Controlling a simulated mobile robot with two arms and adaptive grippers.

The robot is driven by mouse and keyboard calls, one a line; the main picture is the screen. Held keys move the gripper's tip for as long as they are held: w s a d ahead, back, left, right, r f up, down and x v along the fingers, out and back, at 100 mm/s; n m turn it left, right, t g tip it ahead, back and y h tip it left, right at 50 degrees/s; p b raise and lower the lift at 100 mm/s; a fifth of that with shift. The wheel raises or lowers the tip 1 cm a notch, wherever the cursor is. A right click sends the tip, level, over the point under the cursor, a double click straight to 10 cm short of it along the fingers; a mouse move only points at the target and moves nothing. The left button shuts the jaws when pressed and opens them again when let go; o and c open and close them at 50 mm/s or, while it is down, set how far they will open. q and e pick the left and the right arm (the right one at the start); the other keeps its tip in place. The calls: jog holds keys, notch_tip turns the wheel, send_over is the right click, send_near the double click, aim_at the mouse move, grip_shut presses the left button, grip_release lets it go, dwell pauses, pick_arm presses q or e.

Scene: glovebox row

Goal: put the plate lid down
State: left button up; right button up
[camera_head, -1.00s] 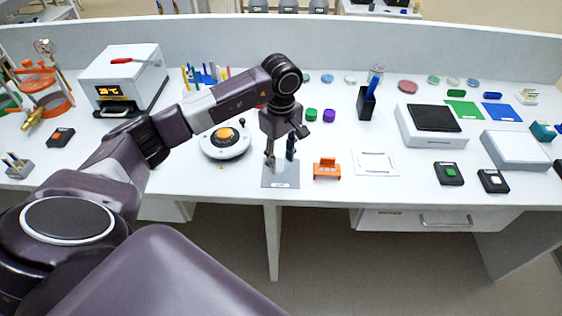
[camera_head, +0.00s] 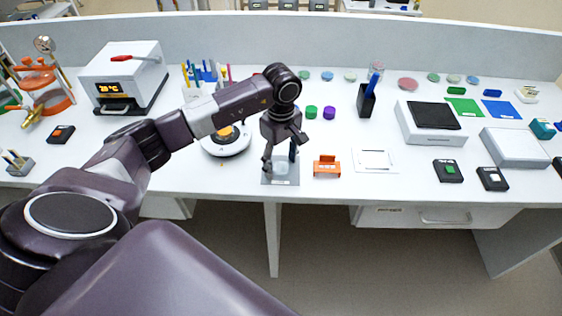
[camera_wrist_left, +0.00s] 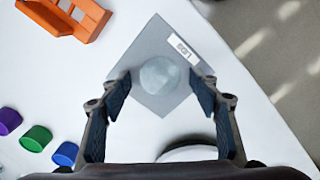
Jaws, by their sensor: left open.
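The plate lid, a pale translucent round disc (camera_wrist_left: 159,76), lies flat on a grey square mat (camera_wrist_left: 148,38) with a white label. In the head view the lid (camera_head: 282,166) shows faintly on the mat (camera_head: 293,181), partly behind a finger. My left gripper (camera_wrist_left: 161,82) is open, with one fingertip on each side of the lid. A gap shows between the lid and each finger in the wrist view. In the head view my left gripper (camera_head: 280,160) is low over the mat. My right gripper is not in view.
An orange holder (camera_head: 327,168) stands just right of the mat. A round white device (camera_head: 228,147) is to its left. Green (camera_head: 311,112) and purple (camera_head: 329,112) caps lie behind. The table's front edge is close to the mat.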

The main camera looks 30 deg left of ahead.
aim_at(281, 167)
pick_arm(q)
jog(key=shift+r, duration=0.15)
notch_tip(281, 167, up, 12)
jog(key=b, duration=0.3)
jog(key=shift+b, duration=0.3)
